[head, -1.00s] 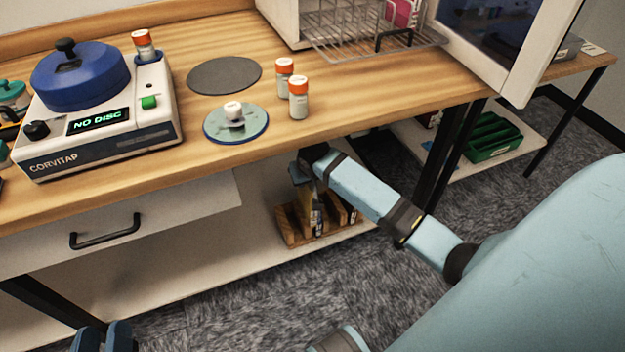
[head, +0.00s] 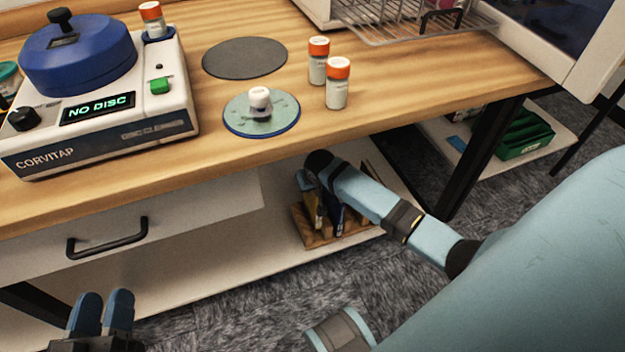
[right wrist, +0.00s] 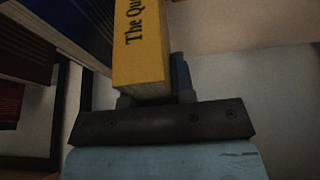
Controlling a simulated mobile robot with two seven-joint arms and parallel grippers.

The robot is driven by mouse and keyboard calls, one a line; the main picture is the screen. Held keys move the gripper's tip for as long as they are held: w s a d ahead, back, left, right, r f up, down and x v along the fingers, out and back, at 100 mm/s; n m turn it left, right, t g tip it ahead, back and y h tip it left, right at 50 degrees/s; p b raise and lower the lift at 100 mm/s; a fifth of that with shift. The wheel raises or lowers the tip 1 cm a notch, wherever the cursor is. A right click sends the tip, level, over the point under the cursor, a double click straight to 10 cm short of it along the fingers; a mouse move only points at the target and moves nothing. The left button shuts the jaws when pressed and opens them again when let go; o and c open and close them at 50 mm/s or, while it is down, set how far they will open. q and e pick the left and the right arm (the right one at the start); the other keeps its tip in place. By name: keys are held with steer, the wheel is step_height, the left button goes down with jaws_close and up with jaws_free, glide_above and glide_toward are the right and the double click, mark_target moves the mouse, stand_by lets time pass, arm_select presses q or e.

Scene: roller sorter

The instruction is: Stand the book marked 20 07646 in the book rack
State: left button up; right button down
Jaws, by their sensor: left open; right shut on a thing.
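The wooden book rack (head: 325,240) stands on the low shelf under the workbench, with a dark blue book (head: 336,217) in it. My right gripper (right wrist: 157,97) is shut on a yellow book (right wrist: 143,45) whose spine reads "The Qu"; the rest of the title is cut off. The yellow book also shows in the head view (head: 312,211), at the rack's left part; I cannot tell whether it rests on the rack. My right wrist hides part of the rack. The mark 20 07646 is not legible. My left gripper (head: 104,302) is open and empty at the lower left.
The bench top (head: 200,160) edge overhangs the rack. A drawer (head: 120,235) with a black handle is left of it. A CORVITAP machine (head: 100,110), a round disc (head: 262,112) and orange-capped bottles (head: 338,88) stand on top. A black table leg (head: 480,160) is to the right.

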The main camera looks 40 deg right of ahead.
mark_target(311, 199)
step_height(311, 199, down, 8)
steer(key=b, duration=0.3)
steer(key=shift+w+r, duration=0.1)
steer(key=shift+r, duration=0.15)
arm_select(q)
step_height(311, 199, down, 5)
steer(key=shift+d+f+g, duration=0.1)
steer(key=shift+d+g, duration=0.05)
steer(key=shift+g, duration=1.05)
arm_select(e)
steer(key=shift+r, duration=0.1)
steer(key=c, duration=1)
jaws_free()
steer(key=shift+f, duration=0.2)
steer(key=shift+o, duration=0.2)
steer(key=shift+r, duration=0.15)
steer(key=p+v, duration=0.5)
steer(key=v, duration=0.5)
steer(key=shift+r+p, duration=0.35)
steer(key=shift+s+a+r, duration=0.1)
steer(key=shift+s+r, duration=0.4)
steer(key=shift+r, duration=0.1)
arm_select(q)
step_height(311, 199, up, 8)
steer(key=t, duration=0.3)
steer(key=shift+a+r+t, duration=0.25)
steer(key=shift+a+t, duration=0.05)
